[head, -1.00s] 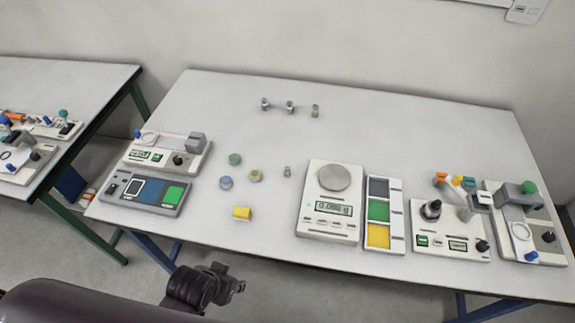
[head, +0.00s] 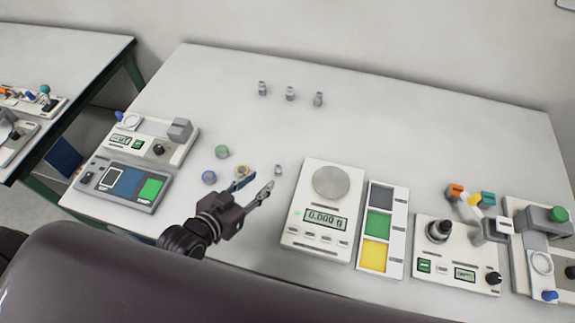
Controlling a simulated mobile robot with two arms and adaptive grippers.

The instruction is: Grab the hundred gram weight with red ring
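Three small grey metal weights stand in a row at the back of the table in the head view: a left one (head: 262,88), a middle one (head: 290,93) and a right one (head: 318,99). A smaller grey weight (head: 278,170) stands nearer, mid-table. The ring colours are too small to tell, so I cannot say which has the red ring. My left gripper (head: 256,184) is open and empty over the table's front part, its fingertips just left of and in front of the small weight. My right gripper is not in view.
A balance (head: 318,215) and a colour-panelled tray (head: 399,225) stand to the right, with instruments at both ends. The table's back middle is clear around the row.

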